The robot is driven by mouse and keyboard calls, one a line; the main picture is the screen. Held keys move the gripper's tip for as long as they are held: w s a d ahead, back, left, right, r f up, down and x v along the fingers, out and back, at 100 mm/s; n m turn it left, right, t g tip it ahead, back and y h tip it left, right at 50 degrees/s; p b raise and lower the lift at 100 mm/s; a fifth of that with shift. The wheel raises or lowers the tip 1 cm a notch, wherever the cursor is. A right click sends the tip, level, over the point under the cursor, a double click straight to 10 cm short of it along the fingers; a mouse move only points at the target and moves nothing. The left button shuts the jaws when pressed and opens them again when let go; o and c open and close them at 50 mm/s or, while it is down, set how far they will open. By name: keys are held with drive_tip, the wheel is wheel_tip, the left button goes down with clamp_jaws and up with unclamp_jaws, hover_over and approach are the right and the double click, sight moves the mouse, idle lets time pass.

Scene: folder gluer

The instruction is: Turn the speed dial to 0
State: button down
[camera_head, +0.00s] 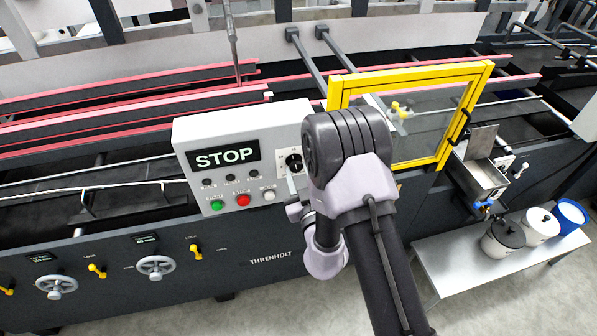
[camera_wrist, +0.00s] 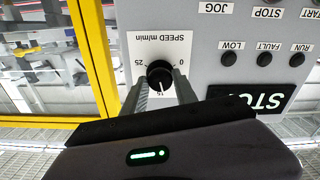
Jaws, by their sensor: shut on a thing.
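The speed dial (camera_head: 294,163) is a round black knob on a white scale plate, at the right of the grey control panel (camera_head: 240,120). In the wrist view, which shows the panel upside down, the dial (camera_wrist: 160,76) sits between the two fingers of my gripper (camera_wrist: 159,80). The fingers are shut on it from both sides. The plate reads SPEED m/min, with 25 at picture left and 0 at picture right. A pale pointer mark shows on the dial's lower side, towards a small number that looks like 15. My arm partly covers the panel's right side in the head view.
The panel has a STOP display (camera_head: 225,158), small lamps, and green (camera_head: 217,205), red (camera_head: 243,200) and white (camera_head: 269,195) buttons. A yellow-framed guard (camera_head: 437,75) stands right of it. A white table (camera_head: 455,270) with pots is at the lower right.

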drive_tip(key=n+p, duration=0.1)
drive_tip(key=n, duration=0.4)
drive_tip(key=shift+n, duration=0.3)
drive_tip(key=n, duration=0.5)
drive_tip(key=shift+r+n+p, duration=0.1)
drive_tip(key=shift+n+p, duration=0.2)
drive_tip(key=n, duration=0.5)
drive_tip(key=shift+d, duration=0.1)
drive_tip(key=n+b, duration=0.1)
drive_tip(key=n, duration=0.4)
drive_tip(key=shift+r, duration=0.1)
drive_tip(key=shift+n, duration=0.3)
drive_tip(key=shift+w, duration=0.1)
drive_tip(key=c, duration=1)
unclamp_jaws()
drive_tip(key=shift+o, duration=0.2)
